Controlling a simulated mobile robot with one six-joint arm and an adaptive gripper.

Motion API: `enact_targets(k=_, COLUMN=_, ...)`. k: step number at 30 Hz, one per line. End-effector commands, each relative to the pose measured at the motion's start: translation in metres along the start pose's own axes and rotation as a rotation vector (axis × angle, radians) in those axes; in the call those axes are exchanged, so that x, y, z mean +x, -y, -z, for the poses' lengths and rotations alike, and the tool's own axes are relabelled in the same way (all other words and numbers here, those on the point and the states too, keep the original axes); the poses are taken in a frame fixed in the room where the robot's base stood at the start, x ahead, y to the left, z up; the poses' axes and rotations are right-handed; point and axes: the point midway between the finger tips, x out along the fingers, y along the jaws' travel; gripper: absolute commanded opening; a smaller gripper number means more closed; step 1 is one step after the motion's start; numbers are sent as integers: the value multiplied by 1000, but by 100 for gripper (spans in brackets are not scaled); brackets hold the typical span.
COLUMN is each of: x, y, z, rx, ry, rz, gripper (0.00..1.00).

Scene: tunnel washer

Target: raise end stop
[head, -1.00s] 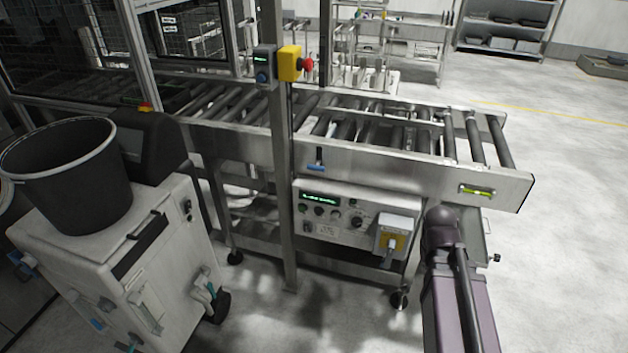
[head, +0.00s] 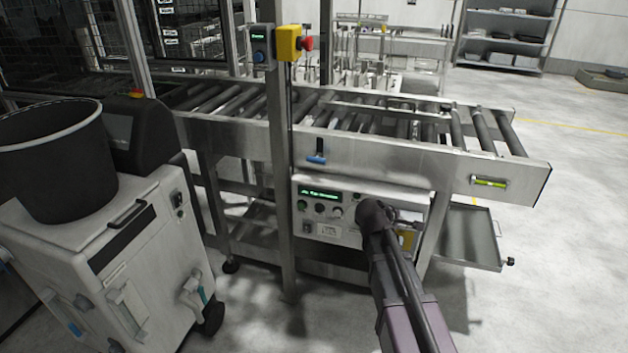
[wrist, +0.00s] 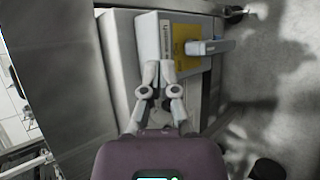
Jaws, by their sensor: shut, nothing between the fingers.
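The roller conveyor (head: 360,154) runs across the head view, with its open end at the right. A small blue-handled lever (head: 317,156) hangs on its front side rail; I cannot tell whether it belongs to the end stop. No raised plate shows clearly at the roller end. My gripper (wrist: 159,70) is shut and empty in the wrist view. Its tips are just left of or over a yellow-plated switch box (wrist: 190,47) with a grey handle; contact cannot be told.
A control panel (head: 318,211) with a green display sits under the conveyor. A steel post (head: 281,180) carries a yellow stop-button box (head: 289,43). A grey cabinet with a black bin (head: 55,165) stands at left. A low tray (head: 470,235) juts out at right.

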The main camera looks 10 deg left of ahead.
Motion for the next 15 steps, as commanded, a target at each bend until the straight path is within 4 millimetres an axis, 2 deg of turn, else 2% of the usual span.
enact_targets(k=1, x=6, y=0, z=17, rx=-55, ry=-3, rz=-40, gripper=0)
enact_targets(k=5, x=6, y=-9, z=50, rx=-208, ry=-1, rz=-150, gripper=0)
enact_targets(k=15, x=-9, y=-25, z=142, rx=-609, ry=38, rz=-439, gripper=0)
